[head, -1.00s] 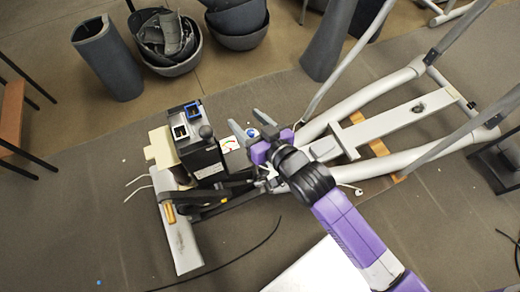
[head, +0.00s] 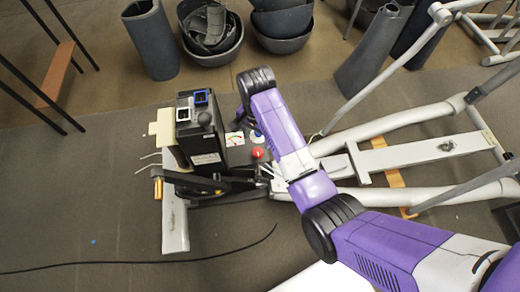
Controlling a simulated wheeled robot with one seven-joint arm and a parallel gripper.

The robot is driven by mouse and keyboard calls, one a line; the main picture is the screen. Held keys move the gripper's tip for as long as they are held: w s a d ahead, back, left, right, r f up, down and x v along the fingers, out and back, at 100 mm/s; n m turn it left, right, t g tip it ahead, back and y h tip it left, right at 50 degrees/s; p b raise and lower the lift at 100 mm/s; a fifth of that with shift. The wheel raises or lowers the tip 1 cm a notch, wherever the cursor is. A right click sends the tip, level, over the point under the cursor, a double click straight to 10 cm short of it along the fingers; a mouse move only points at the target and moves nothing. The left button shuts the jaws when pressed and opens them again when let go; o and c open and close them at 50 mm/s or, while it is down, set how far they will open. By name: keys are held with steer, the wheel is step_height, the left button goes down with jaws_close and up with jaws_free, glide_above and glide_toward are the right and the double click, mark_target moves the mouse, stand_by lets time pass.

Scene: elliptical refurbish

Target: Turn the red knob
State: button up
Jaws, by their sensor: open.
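The red knob (head: 258,153) shows as a small round red cap just right of the black box (head: 207,145), close to the grey elliptical frame. A small blue knob (head: 257,136) sits just above it in the picture, partly covered by my arm. A white gauge card (head: 234,139) with coloured marks lies to its left. My arm passes over the right side of this group, and its black wrist joint is above the knobs in the picture. My gripper is not visible; the arm hides it or it points away.
The elliptical's grey rails (head: 400,127) run to the right. Black bins (head: 152,40) and bowls (head: 209,38) stand at the back. A wooden bench (head: 56,75) is at the upper left. A black cable (head: 150,263) lies on the floor. The left floor is mostly clear.

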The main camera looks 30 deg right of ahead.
mark_target(258, 152)
steer(key=shift+s+f, duration=0.1)
steer(key=shift+s, duration=0.1)
steer(key=shift+f, duration=3.8)
jaws_close()
